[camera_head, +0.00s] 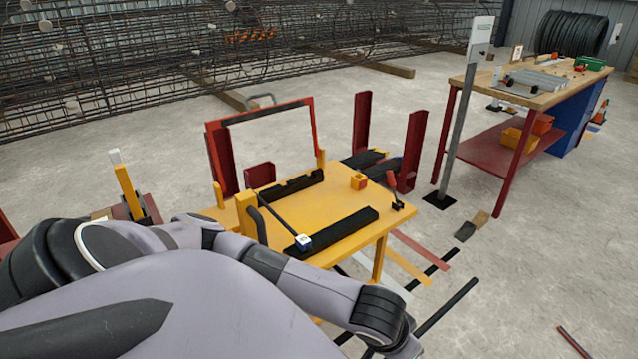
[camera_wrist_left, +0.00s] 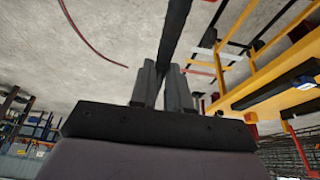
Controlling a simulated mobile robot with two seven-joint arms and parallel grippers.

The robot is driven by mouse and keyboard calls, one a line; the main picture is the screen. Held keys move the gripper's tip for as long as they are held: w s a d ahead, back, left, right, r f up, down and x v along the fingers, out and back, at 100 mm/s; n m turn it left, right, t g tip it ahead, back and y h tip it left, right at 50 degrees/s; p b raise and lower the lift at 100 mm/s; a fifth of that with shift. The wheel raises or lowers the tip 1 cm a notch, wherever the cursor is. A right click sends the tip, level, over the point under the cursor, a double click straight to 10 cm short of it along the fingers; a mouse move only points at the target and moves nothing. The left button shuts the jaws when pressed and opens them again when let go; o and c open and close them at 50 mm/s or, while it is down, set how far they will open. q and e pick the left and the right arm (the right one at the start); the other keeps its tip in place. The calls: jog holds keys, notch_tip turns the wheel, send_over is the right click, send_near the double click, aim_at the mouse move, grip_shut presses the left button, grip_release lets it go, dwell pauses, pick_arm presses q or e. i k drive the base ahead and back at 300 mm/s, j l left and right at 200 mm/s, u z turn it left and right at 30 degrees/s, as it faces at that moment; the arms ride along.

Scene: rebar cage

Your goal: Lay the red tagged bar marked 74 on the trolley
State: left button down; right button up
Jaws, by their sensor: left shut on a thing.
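My left gripper (camera_wrist_left: 164,75) is shut on a dark bar (camera_wrist_left: 177,28), which runs up out of the top of the left wrist view. No tag or number shows on this bar. In the head view my left arm reaches to the bottom right and its gripper is not clear; a black bar (camera_head: 447,306) slants near its end. A thin red bar (camera_head: 574,344) lies on the floor at the bottom right, with no readable tag. I cannot tell for sure which structure is the trolley. My right gripper is not in view.
A yellow-topped table (camera_head: 337,205) carries black rests and a thin dark bar with a blue-white tag (camera_head: 303,241). Red posts (camera_head: 414,150) stand behind it. A workbench (camera_head: 528,88) is at the right, beside a grey post (camera_head: 463,120). Coloured strips lie before the table.

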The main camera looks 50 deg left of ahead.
aim_at(332, 193)
jog(key=i+j, duration=0.1)
jog(key=i, duration=0.8)
jog(key=i+j, duration=0.1)
jog(key=i, duration=0.8)
jog(key=i+u, duration=0.4)
jog(key=i, duration=0.5)
jog(key=i+u, duration=0.45)
jog(key=u, duration=1.7)
